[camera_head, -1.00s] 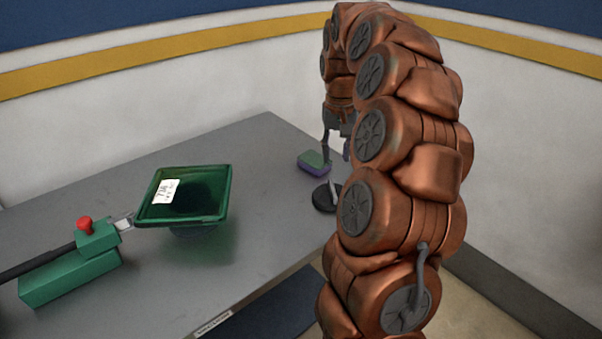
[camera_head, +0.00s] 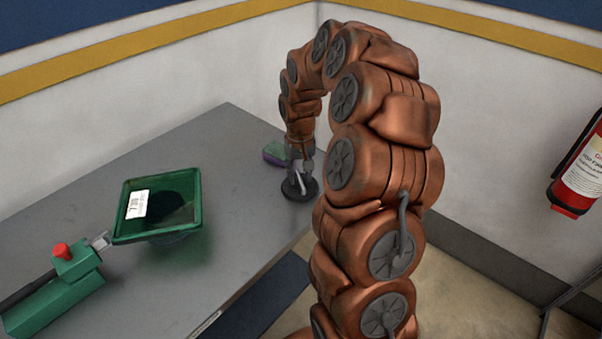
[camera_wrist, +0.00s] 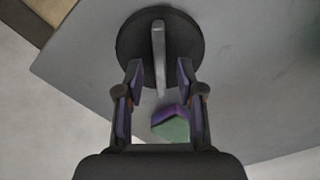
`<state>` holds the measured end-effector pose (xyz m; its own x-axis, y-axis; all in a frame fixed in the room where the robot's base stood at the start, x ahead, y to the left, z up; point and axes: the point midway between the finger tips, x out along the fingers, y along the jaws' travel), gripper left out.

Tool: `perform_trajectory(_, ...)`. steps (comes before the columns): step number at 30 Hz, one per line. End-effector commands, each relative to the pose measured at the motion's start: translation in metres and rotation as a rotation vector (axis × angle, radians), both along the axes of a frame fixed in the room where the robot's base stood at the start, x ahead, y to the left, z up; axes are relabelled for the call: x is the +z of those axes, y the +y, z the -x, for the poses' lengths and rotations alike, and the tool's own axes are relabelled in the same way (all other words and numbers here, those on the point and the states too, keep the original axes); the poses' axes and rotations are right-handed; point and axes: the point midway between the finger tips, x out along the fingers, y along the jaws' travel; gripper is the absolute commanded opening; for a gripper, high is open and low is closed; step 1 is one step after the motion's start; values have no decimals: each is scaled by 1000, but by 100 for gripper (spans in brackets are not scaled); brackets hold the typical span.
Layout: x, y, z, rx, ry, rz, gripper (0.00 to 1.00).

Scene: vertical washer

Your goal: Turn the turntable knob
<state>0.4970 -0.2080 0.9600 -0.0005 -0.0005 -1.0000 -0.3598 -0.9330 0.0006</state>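The turntable knob is a round black disc (camera_wrist: 185,50) with a raised grey bar handle (camera_wrist: 159,58) across it. In the head view the disc (camera_head: 289,191) sits near the right edge of the grey table, below my arm's end. My gripper (camera_wrist: 158,72) points down at it in the wrist view. Its two fingers are apart, one on each side of the bar, with gaps showing on both sides. Whether the fingertips are level with the bar is hard to tell. In the head view the gripper (camera_head: 300,158) is partly hidden by its own links.
A green and purple sponge-like block (camera_head: 275,153) lies on the table (camera_head: 225,135) just behind the knob; it also shows between the fingers in the wrist view (camera_wrist: 172,126). A green tray (camera_head: 122,228) and a green block with a red button (camera_head: 62,250) are at left. A fire extinguisher (camera_head: 580,180) hangs at right.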

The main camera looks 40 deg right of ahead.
Motion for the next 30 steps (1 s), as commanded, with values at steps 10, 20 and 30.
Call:
perform_trajectory(10, -13, 0, 0, 0, 0, -1, 38)
perform_trajectory(20, -13, 0, 0, 0, -1, -1, 16)
perform_trajectory(30, -13, 1, 0, 0, 0, -1, 0)
